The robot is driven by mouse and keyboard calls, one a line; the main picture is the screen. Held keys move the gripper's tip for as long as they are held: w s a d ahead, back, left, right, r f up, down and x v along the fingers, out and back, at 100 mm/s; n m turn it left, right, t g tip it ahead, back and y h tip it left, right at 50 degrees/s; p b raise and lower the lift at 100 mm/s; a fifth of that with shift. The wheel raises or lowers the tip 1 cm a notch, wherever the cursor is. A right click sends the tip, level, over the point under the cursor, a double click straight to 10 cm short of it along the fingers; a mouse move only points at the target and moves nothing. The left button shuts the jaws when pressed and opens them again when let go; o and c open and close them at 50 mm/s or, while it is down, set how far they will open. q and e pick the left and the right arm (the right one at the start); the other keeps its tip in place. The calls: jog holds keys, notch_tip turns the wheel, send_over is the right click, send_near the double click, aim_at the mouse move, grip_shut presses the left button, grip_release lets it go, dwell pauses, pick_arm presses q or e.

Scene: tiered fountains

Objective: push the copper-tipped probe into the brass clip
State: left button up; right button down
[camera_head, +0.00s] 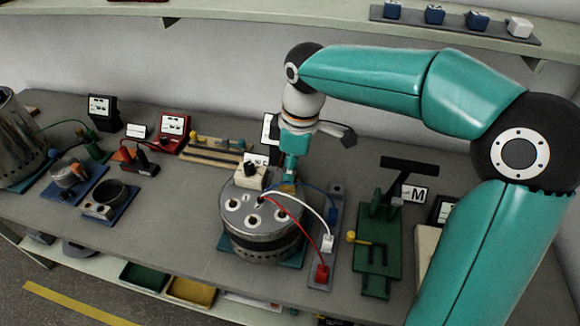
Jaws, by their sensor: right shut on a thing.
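My right gripper (291,165) points down over the back right of a round metal vessel with a lid (236,216). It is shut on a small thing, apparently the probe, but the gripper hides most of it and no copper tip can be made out. A small yellowish, brass-like spot (288,188) shows just below the gripper at the lid's edge; I cannot tell if it is the clip or if anything touches it. A blue lead (318,189) runs from there to the right. My left gripper is not in view.
Red and white leads run from the lid to a red plug (321,272) and a white plug (328,243) on a grey strip (337,200). A green stand (375,262) is to the right. Meters and small apparatus fill the left and back. The bench front left of the vessel is clear.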

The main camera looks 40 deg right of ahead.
jog(key=shift+r, duration=0.15)
jog(key=shift+r+p, duration=1.05)
jog(key=shift+r, duration=0.05)
dwell(1.2)
jog(key=shift+f+b, duration=0.8)
jog(key=shift+f, duration=0.5)
jog(key=c, duration=0.9)
grip_release()
jog(key=shift+r, duration=0.15)
notch_tip(320, 180, up, 12)
jog(key=s+d, duration=0.1)
jog(key=shift+f, duration=0.2)
